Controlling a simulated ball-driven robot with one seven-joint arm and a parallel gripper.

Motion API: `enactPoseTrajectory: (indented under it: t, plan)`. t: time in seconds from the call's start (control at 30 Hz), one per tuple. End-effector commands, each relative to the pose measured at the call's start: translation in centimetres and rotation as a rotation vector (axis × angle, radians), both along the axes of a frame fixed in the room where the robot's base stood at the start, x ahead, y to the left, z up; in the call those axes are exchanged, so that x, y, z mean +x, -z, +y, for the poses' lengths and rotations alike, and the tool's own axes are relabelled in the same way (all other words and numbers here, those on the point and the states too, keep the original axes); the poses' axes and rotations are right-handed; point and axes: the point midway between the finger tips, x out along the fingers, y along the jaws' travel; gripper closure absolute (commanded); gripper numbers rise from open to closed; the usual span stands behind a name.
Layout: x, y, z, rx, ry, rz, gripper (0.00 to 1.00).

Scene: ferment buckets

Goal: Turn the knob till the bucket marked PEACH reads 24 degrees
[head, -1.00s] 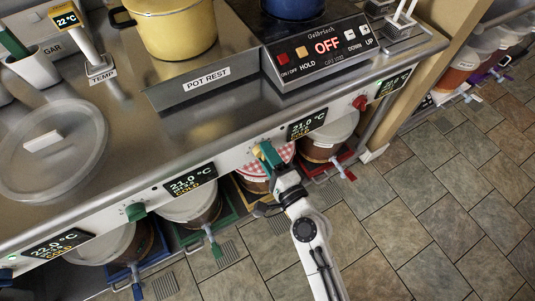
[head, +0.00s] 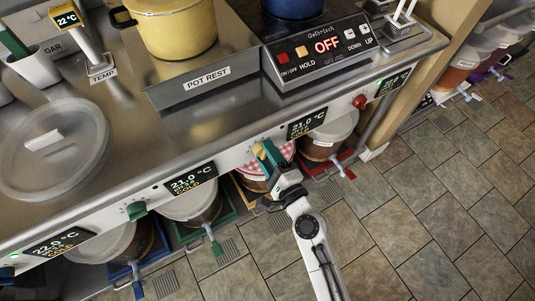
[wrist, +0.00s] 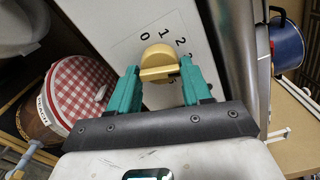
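My gripper (head: 266,154) is at a yellow knob (wrist: 158,60) on the steel counter's front panel. In the wrist view the two teal fingers stand apart on either side of the knob, with what looks like a narrow gap; contact is hard to judge. Digits 0, 1 and 2 show around the knob. A display (head: 307,123) to the right of the knob reads 21.0 °C.
Other displays read 21.0 °C (head: 190,178) and 22.0 °C (head: 55,243). A green knob (head: 136,210) and a red knob (head: 360,102) are on the same panel. More buckets stand beneath. The tiled floor (head: 440,220) in front is clear.

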Motion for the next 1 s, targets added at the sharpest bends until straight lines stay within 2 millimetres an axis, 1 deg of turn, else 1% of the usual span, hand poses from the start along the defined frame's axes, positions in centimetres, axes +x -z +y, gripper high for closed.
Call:
enactPoseTrajectory:
  t: [0.03,0.2,0.43,0.53,0.67,1.0]
  plan:
    - [0.0,0.0,0.0,0.0,0.001,0.0,0.46]
    - [0.0,0.0,0.0,0.0,-0.001,0.0,0.31]
    - [0.0,-0.1,0.0,0.001,-0.001,-0.001,0.31]
    - [-0.4,0.0,-0.2,0.001,-0.001,-0.001,0.31]
    - [-1.8,0.2,-1.1,0.001,0.0,0.001,0.31]
    - [-6.9,0.3,-4.6,0.0,0.0,0.0,0.31]
